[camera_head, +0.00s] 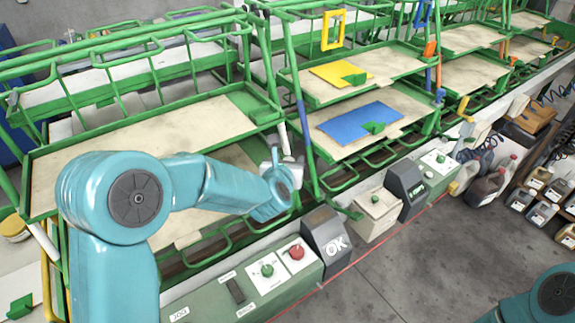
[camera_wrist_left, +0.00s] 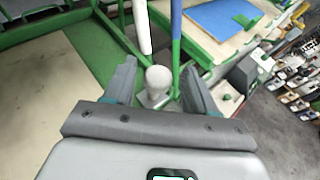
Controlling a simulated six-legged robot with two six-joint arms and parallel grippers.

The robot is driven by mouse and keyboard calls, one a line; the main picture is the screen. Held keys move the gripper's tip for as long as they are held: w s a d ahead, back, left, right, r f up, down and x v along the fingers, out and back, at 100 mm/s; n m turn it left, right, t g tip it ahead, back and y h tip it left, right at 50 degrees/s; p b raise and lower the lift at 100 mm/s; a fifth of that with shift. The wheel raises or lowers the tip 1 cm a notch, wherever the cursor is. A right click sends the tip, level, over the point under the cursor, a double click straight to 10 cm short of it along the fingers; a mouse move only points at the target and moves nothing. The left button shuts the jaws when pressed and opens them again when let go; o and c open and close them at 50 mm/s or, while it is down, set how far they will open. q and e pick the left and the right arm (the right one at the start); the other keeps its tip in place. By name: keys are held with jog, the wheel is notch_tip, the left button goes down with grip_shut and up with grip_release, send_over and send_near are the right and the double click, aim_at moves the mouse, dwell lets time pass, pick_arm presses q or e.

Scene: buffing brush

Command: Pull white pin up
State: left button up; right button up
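The white pin (camera_wrist_left: 157,78) shows in the left wrist view as a short rounded knob on a pale metal base. My left gripper (camera_wrist_left: 160,76) is open, with one dark finger on each side of the pin; I see gaps between pin and fingers, so it does not look gripped. In the head view my left gripper (camera_head: 277,158) is at the front right corner of the left rack, mostly hidden by my teal wrist, and I cannot make out the pin there. My right gripper is out of view; only a teal arm joint shows at the bottom right.
Just beyond the pin stand a white post (camera_wrist_left: 143,27) and a blue post (camera_wrist_left: 176,45). The green rack with its beige shelf (camera_head: 150,140) lies to the left. Below are a control panel with a red button (camera_head: 297,252) and a dark OK box (camera_head: 326,240).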

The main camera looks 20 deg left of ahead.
pick_arm(q)
jog(key=shift+s+d, duration=0.1)
jog(key=shift+s, duration=0.05)
jog(key=shift+f, duration=0.1)
jog(key=b+v, duration=0.3)
jog(key=v, duration=1.3)
jog(key=shift+s, duration=0.15)
